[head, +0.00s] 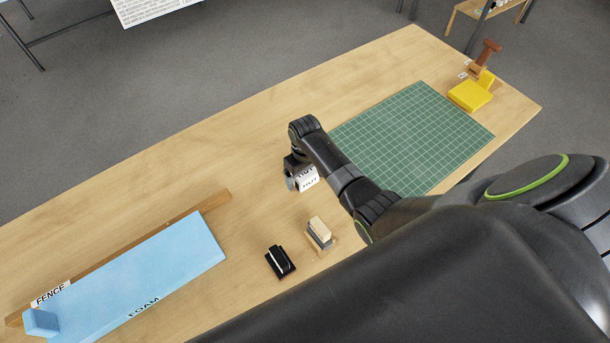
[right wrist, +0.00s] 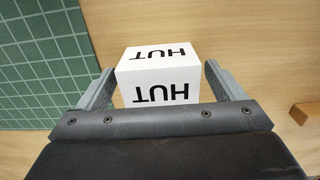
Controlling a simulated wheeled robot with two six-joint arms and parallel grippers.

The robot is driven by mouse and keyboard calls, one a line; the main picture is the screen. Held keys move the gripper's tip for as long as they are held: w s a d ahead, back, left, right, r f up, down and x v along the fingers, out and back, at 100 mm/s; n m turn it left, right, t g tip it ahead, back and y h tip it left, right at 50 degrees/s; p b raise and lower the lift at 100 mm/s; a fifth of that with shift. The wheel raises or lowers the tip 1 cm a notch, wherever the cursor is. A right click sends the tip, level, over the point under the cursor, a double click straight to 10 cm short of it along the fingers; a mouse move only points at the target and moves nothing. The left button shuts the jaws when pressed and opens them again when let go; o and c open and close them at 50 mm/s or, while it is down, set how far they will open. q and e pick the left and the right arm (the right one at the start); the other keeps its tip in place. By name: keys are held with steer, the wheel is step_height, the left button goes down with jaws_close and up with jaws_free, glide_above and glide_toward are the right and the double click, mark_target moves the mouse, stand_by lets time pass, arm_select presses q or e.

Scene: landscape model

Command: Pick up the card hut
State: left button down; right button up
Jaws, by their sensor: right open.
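The card hut is a small white box (right wrist: 158,72) with HUT printed in black on its faces. In the right wrist view it sits between the two fingers of my right gripper (right wrist: 160,88), with a finger on each side. The gripper is open, and narrow gaps seem to show beside the box. In the head view the hut (head: 308,181) stands on the wooden table, partly hidden by my right gripper (head: 293,180) and arm. My left gripper does not show.
A green cutting mat (head: 415,130) lies beside the hut. A blue foam slab (head: 150,275) and a wooden strip (head: 205,205) lie at left. A black holder (head: 280,262) and a wooden-handled brush (head: 319,230) stand nearer. Yellow blocks (head: 470,96) are at far right.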

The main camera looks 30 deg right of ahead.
steer(key=c, duration=1.1)
steer(key=shift+o, duration=0.2)
